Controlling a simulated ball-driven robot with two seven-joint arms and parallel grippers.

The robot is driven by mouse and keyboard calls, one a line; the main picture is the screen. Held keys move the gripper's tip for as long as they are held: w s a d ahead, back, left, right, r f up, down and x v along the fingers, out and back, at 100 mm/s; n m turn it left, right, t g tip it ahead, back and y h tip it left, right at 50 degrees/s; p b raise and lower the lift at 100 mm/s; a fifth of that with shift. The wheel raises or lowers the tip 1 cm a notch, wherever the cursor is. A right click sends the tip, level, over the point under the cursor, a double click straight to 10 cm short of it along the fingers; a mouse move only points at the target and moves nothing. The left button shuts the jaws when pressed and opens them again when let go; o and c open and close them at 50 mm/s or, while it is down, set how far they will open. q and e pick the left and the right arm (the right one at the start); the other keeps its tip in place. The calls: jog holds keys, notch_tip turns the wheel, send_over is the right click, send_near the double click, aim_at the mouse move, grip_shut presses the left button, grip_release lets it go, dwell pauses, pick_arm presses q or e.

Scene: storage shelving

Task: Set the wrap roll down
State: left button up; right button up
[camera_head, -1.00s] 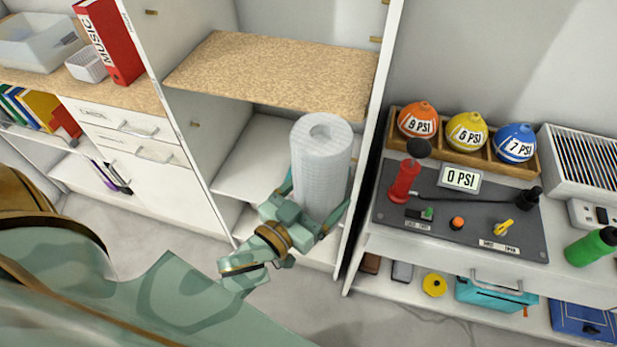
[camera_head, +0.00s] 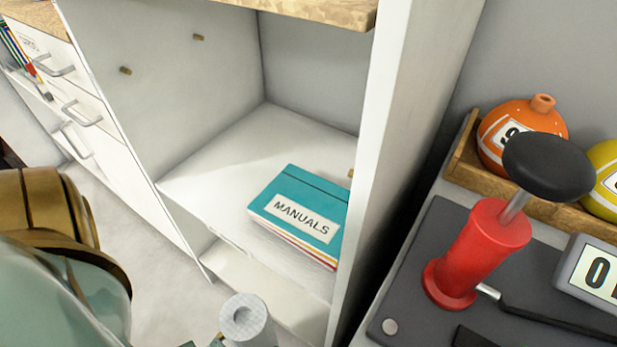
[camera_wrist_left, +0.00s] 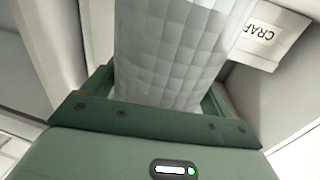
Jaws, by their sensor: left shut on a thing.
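The wrap roll (camera_head: 243,320) is a pale grey-white, quilted cylinder with a hollow core. In the head view only its top end shows, low in the picture in front of the shelf unit; the rest is cut off by the bottom edge. In the left wrist view the wrap roll (camera_wrist_left: 165,50) fills the space between the green fingers of my left gripper (camera_wrist_left: 160,92), which is shut on it. In the head view only small green bits of this gripper show beside the roll. I cannot tell whether the roll's bottom touches anything. My right gripper is not in view.
A teal stack of manuals (camera_head: 297,215) lies on the right of the white shelf (camera_head: 225,165), with bare shelf to its left. An upright panel (camera_head: 385,150) divides it from the bench with a red pump (camera_head: 475,255). A "CRAF" label (camera_wrist_left: 260,32) shows beyond the roll.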

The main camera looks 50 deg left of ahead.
pick_arm(q)
jog(key=w+f+b, duration=0.1)
jog(key=w, duration=0.4)
jog(key=w+a+f+b, duration=0.1)
jog(key=w, duration=0.5)
jog(key=w+f+b, duration=0.1)
jog(key=w+f, duration=0.1)
jog(key=w, duration=0.4)
jog(key=shift+w+a+b, duration=0.25)
jog(key=shift+a+b, duration=0.05)
jog(key=shift+b, duration=0.1)
jog(key=shift+r, duration=0.25)
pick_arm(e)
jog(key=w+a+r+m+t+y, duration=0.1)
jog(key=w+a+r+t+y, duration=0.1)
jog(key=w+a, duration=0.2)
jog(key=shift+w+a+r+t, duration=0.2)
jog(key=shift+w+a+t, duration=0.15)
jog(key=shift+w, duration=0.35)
pick_arm(q)
jog(key=o, duration=0.9)
jog(key=shift+c, duration=0.2)
